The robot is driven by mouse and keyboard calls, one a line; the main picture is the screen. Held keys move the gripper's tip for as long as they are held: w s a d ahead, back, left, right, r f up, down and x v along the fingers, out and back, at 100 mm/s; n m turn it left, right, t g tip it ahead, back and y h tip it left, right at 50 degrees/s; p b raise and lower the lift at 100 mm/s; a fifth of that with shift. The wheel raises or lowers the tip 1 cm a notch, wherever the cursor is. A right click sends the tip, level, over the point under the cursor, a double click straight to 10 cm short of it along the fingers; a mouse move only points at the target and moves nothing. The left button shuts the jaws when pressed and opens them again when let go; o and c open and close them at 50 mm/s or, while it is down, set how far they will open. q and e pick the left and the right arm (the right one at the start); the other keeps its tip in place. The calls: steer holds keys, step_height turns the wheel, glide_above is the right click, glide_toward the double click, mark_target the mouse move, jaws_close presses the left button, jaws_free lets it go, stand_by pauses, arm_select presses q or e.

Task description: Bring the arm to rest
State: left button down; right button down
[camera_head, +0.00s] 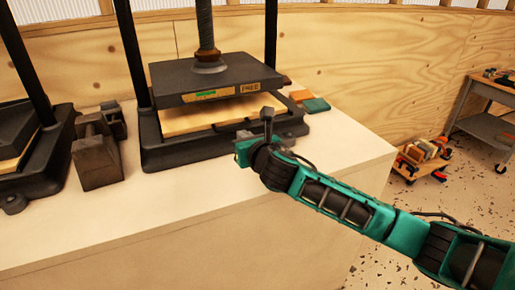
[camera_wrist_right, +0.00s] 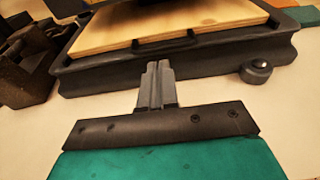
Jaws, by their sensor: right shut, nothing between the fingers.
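My right arm (camera_head: 350,205) reaches in from the right in the head view. Its gripper (camera_head: 243,135) is over the front of the bench, close to the front right of a black press (camera_head: 175,152). In the right wrist view the two grey fingers (camera_wrist_right: 155,68) are together with nothing between them, pointing at the press base (camera_wrist_right: 110,75). The tips appear just short of it; whether they touch cannot be told. A wooden board (camera_head: 190,122) lies in the press under the raised black platen (camera_head: 215,75). My left gripper is out of view.
The pale bench top (camera_head: 100,225) is clear in front of the press. Dark metal blocks (camera_head: 97,160) stand left of it, beside a second press (camera_head: 45,160). Small orange and green pieces (camera_head: 316,105) lie right. A low cart (camera_head: 420,160) and a grey table (camera_head: 485,125) stand beyond.

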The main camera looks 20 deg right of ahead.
steer(key=v, duration=0.8)
steer(key=s+d+f+m+g, duration=0.1)
steer(key=s+f+m+g, duration=0.65)
steer(key=s+m, duration=0.85)
steer(key=s+f+m+g, duration=0.5)
steer(key=s+f+m, duration=0.65)
steer(key=m, duration=0.65)
steer(key=w+a+f+t+y, duration=0.1)
steer(key=w+a+f+t, duration=0.1)
steer(key=w+f+t, duration=0.3)
step_height(320, 180, down, 2)
steer(key=t, duration=0.2)
steer(key=shift+w+a+f+t+y+p, duration=0.2)
steer(key=shift+w+a+t+y+p, duration=0.1)
steer(key=shift+t+y, duration=0.1)
